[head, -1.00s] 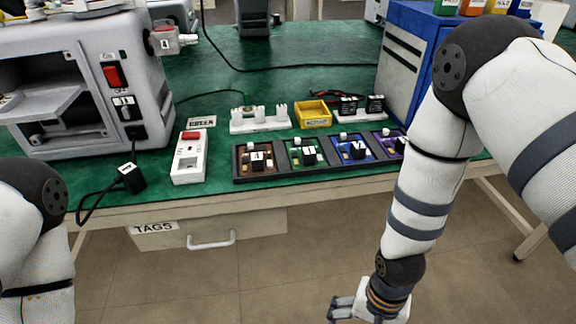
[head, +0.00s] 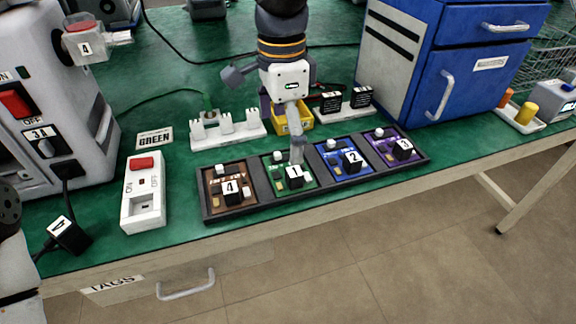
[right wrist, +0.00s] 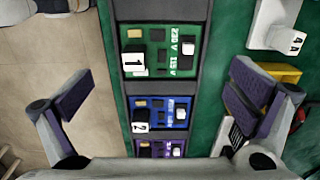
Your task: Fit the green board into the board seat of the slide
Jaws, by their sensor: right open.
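The green board (head: 280,181) lies in the second slot from the left of a dark tray (head: 262,196). It carries a black block marked 1, and it also shows in the right wrist view (right wrist: 158,62). My right gripper (head: 294,138) points down over the green board, open and empty, its finger covering part of the board in the head view. In the right wrist view my open fingers (right wrist: 160,98) are spread wide on both sides of the tray. My left gripper is out of view. I cannot make out the slide or its board seat.
Brown (head: 222,178), blue (head: 337,151) and purple (head: 384,136) boards fill the tray's other slots. Behind stand a white rack (head: 228,131) and a yellow bin (head: 305,122). A white switch box (head: 143,193) is left, a blue cabinet (head: 455,70) right.

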